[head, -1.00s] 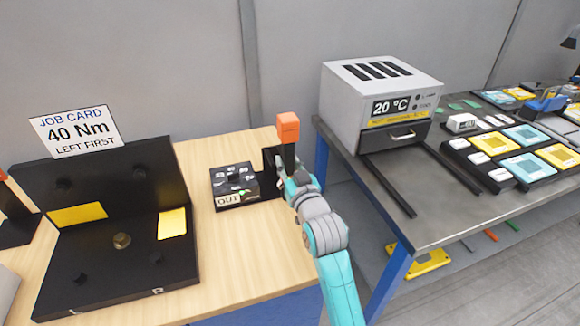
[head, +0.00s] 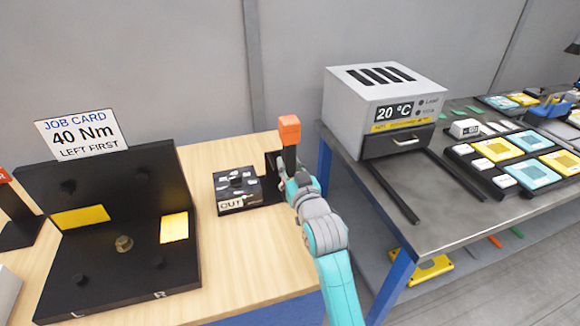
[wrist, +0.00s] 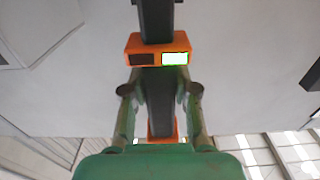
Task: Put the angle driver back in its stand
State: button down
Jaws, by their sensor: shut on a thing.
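The angle driver is a black bar with orange blocks; its orange end (head: 289,130) points up in the head view. In the wrist view its orange block (wrist: 158,50) carries a dark window and a lit green-white display. My gripper (wrist: 159,92) is shut on the black bar just below that block. In the head view the gripper is mostly hidden behind my own arm. At the left edge stands a black upright piece with a base (head: 18,228) and a cut-off orange label ending in "R"; I cannot tell if it is the driver's stand.
A black block (head: 237,190) with a small label sits on the wooden bench (head: 240,255), left of my arm. A black fixture (head: 120,265) with a job card (head: 82,134) stands left. A grey oven (head: 385,95) stands on the metal table to the right.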

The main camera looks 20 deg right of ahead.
aim_at(292, 174)
jog(key=w, duration=0.9)
jog(key=shift+r, duration=0.25)
dwell(3.5)
jog(key=shift+f, duration=0.85)
dwell(1.2)
jog(key=c, duration=0.8)
grip_release()
jog(key=s, duration=1.2)
jog(key=shift+f, duration=0.2)
jog(key=shift+s, duration=0.1)
